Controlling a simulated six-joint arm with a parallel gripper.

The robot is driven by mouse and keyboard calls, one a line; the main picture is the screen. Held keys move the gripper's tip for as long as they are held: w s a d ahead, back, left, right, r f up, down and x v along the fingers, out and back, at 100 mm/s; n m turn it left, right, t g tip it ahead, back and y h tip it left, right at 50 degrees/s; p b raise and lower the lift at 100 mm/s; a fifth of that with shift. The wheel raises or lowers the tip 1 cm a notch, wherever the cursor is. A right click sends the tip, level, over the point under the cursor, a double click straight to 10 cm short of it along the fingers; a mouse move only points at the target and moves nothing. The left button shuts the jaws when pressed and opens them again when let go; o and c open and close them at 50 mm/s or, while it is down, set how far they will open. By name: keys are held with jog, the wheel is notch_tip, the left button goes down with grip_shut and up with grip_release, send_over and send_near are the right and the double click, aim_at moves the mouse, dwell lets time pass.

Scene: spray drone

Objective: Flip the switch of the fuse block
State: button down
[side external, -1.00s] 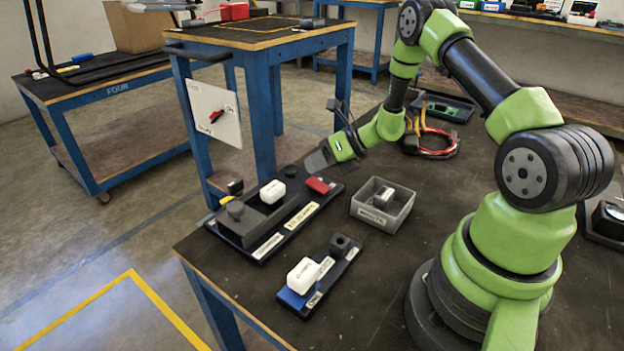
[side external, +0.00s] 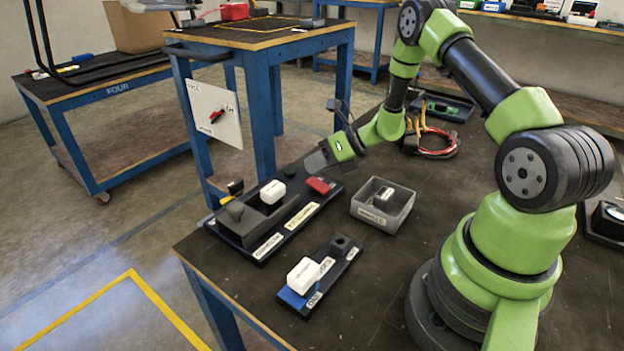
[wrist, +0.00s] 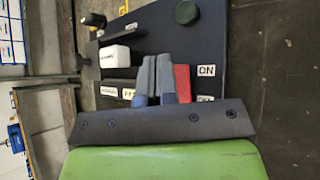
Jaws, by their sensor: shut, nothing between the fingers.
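The fuse block (side external: 265,230) is a dark panel near the table's left edge in the side view. It carries a white box-shaped piece (side external: 272,191), a red switch (side external: 318,185) and a dark green round part (side external: 291,172). My gripper (side external: 316,160) is shut and empty, above the panel's far end by the red switch. In the wrist view its fingers (wrist: 155,78) are together, just left of the red switch (wrist: 182,83) and right of the white piece (wrist: 114,56). An ON label (wrist: 206,70) lies right of the switch; a second label below it is partly hidden. Contact cannot be told.
A grey open bin (side external: 366,212) with a small item inside stands right of the panel. A smaller panel (side external: 332,283) with a white block (side external: 303,275) lies in front. Red and yellow cables (side external: 433,145) lie farther back. The dark table between is mostly clear.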

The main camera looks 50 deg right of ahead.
aim_at(320, 182)
jog(key=shift+f, duration=0.1)
dwell(0.3)
jog(key=shift+w+f, duration=0.1)
jog(key=shift+f, duration=0.25)
jog(key=shift+f, duration=0.4)
dwell(0.6)
jog(key=shift+r, duration=0.2)
jog(key=shift+r, duration=0.65)
jog(key=shift+s+r, duration=0.2)
jog(key=shift+r, duration=0.6)
jog(key=shift+s+r, duration=0.2)
jog(key=shift+r, duration=0.65)
jog(key=shift+s+r, duration=0.2)
jog(key=shift+r, duration=0.6)
